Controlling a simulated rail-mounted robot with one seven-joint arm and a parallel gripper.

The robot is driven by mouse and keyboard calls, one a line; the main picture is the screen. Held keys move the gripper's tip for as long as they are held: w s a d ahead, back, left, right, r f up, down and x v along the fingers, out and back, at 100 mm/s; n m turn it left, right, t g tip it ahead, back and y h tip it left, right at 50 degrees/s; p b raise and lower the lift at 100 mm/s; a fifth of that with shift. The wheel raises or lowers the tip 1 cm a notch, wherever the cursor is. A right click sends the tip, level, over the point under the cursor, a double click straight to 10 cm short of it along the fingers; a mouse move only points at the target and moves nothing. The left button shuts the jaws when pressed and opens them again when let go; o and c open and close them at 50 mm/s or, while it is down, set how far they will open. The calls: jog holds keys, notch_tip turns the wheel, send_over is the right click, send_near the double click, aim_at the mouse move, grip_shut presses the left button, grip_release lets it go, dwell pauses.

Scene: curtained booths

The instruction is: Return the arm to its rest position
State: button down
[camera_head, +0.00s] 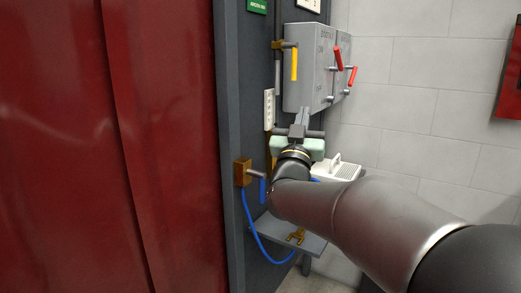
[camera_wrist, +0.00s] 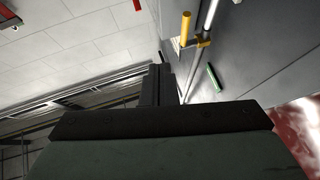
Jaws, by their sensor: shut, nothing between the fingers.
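My arm reaches from the lower right of the head view toward the panel post at the centre. My gripper (camera_head: 303,112) is at its far end, with the fingers pointing away from the camera, in front of the lower part of a grey box. In the wrist view my gripper (camera_wrist: 160,70) shows its dark fingers together, with nothing between them. My forearm hides part of the small shelf and the wall behind it.
Grey boxes with red handles (camera_head: 318,65) hang beyond my gripper. A yellow handle (camera_head: 294,64) and a brass valve (camera_head: 243,172) with a blue hose (camera_head: 251,226) are on the dark post. A shelf (camera_head: 272,228) is below. A red curtain (camera_head: 110,150) fills the left.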

jog(key=s+a+f+n+g+y+p, duration=0.2)
jog(key=s+f+n+g+y+p, duration=0.4)
jog(key=f+g+y+p, duration=0.55)
jog(key=s+d+f+g+h+p, duration=0.1)
jog(key=s+f+g, duration=0.2)
jog(key=s, duration=0.6)
jog(key=s+d+f+m+g+h+p, duration=0.1)
jog(key=s+d+f+g+h+p, duration=0.1)
jog(key=s+g, duration=0.3)
jog(key=s+d+f+m+g+h+p, duration=0.1)
jog(key=s+f+g, duration=0.3)
jog(key=s, duration=0.9)
jog(key=shift+s+d+f+p, duration=0.25)
jog(key=shift+d+p, duration=0.2)
jog(key=shift+p, duration=0.1)
